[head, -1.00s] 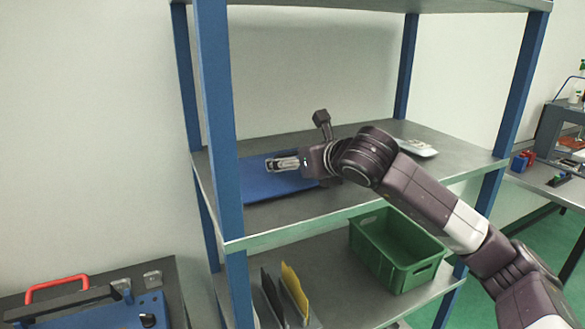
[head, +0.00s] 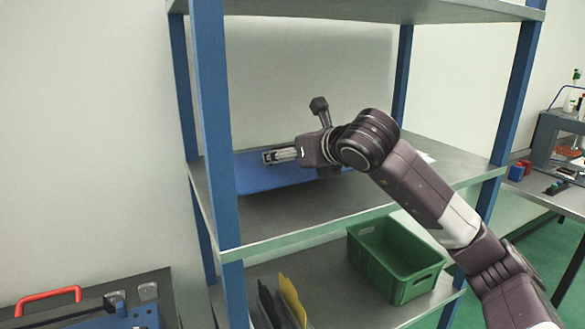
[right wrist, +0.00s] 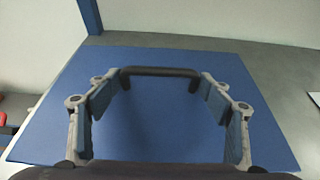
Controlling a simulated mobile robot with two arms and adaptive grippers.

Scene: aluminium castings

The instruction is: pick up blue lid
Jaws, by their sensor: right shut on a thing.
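The blue lid (head: 270,178) is a flat blue plate over the middle shelf of the rack, and appears raised a little above the shelf surface. In the right wrist view the lid (right wrist: 165,130) fills most of the picture, with a black bar handle (right wrist: 160,72) on top. My right gripper (head: 268,157) is shut on the lid's handle; in the right wrist view its two fingers (right wrist: 162,84) stand on either side near the handle's ends. My arm hides the lid's right part in the head view. My left gripper is not in view.
The middle shelf (head: 300,218) has blue posts at its corners and another shelf (head: 370,12) above. A green crate (head: 408,285) and yellow and dark upright folders (head: 290,298) are on the shelf below. A bench with a red handle (head: 48,296) is at lower left.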

